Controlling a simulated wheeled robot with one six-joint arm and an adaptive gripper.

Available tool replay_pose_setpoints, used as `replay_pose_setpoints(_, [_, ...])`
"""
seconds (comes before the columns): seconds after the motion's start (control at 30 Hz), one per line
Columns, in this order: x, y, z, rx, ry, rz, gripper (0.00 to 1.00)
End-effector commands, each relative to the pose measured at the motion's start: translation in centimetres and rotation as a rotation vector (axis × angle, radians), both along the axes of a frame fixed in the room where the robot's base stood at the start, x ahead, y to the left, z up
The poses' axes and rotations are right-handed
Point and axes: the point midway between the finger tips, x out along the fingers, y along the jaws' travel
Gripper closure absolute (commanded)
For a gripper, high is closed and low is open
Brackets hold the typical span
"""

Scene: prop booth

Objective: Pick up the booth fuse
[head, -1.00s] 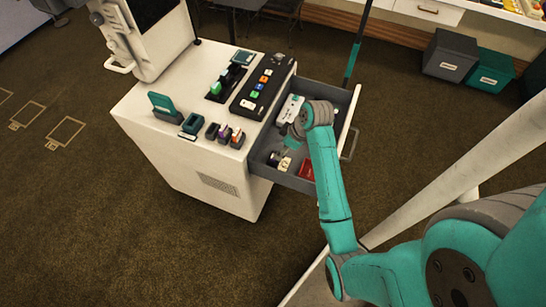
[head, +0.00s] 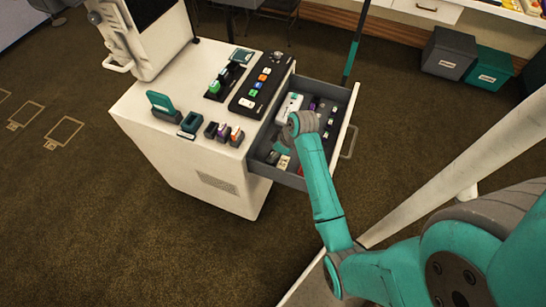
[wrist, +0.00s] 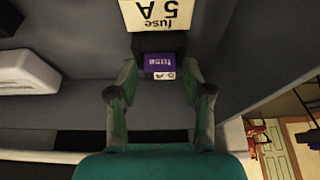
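The booth fuse (wrist: 159,63) shows in the wrist view as a small dark block with a purple "fuse" label and a white "5 A" patch. It lies between the fingertips of my gripper (wrist: 160,72), one finger on each side. I cannot tell whether the fingers press on it or only flank it. A cream "fuse 5 A" card (wrist: 162,14) is just beyond it. In the head view my gripper (head: 279,149) is low inside the open grey drawer (head: 348,97), near its front left corner. My arm and gripper partly hide that spot, and the fuse is not clear there.
A white box (head: 291,106) lies in the drawer and shows at the left in the wrist view (wrist: 25,72). Several small parts lie along the drawer's right side. The white cabinet (head: 190,160) carries a black button panel (head: 263,84). Drawer walls stand close around my gripper.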

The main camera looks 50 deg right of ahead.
Motion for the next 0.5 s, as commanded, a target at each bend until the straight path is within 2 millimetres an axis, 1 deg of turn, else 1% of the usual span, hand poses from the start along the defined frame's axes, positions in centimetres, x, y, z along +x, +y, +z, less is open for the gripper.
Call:
replay_pose_setpoints(0.03, [0.0,-0.01,0.01,0.0,0.0,0.0,0.7])
replay_pose_setpoints(0.1, [0.0,0.0,0.01,0.0,0.0,0.0,0.86])
replay_pose_setpoints(0.4, [-0.01,-0.01,0.04,0.0,0.0,0.0,0.86])
replay_pose_setpoints(0.5, [0.02,-0.03,0.45,-0.001,-0.001,0.0,0.86])
